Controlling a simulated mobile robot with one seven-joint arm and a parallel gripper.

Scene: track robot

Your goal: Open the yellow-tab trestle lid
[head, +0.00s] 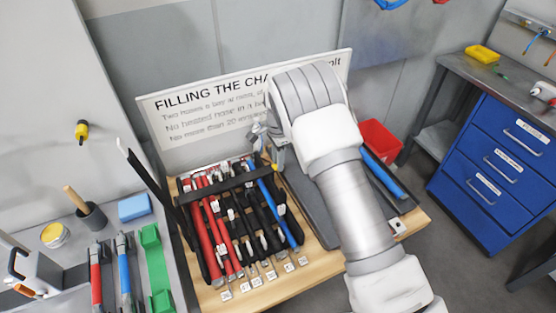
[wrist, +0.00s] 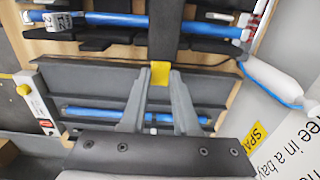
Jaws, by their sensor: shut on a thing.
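The trestle lid is a dark bar (head: 228,184) lying across a row of red, black and blue tools in the head view. Its yellow tab (head: 275,168) is at the bar's right end. In the wrist view the dark bar (wrist: 178,30) comes down from the top edge, and the yellow tab (wrist: 160,73) is between my fingertips. My gripper (wrist: 162,84) is shut on the tab. In the head view my gripper (head: 270,150) is partly hidden by my arm. The bar lies over a blue tool (wrist: 115,18).
A tall black bar (head: 150,180) stands tilted at the rack's left. A lettered sign board (head: 190,112) stands close behind. A grey bay with a blue tool (head: 384,174) lies at right, partly hidden by my arm. A red bin (head: 380,140) and blue drawers (head: 495,150) are beyond.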

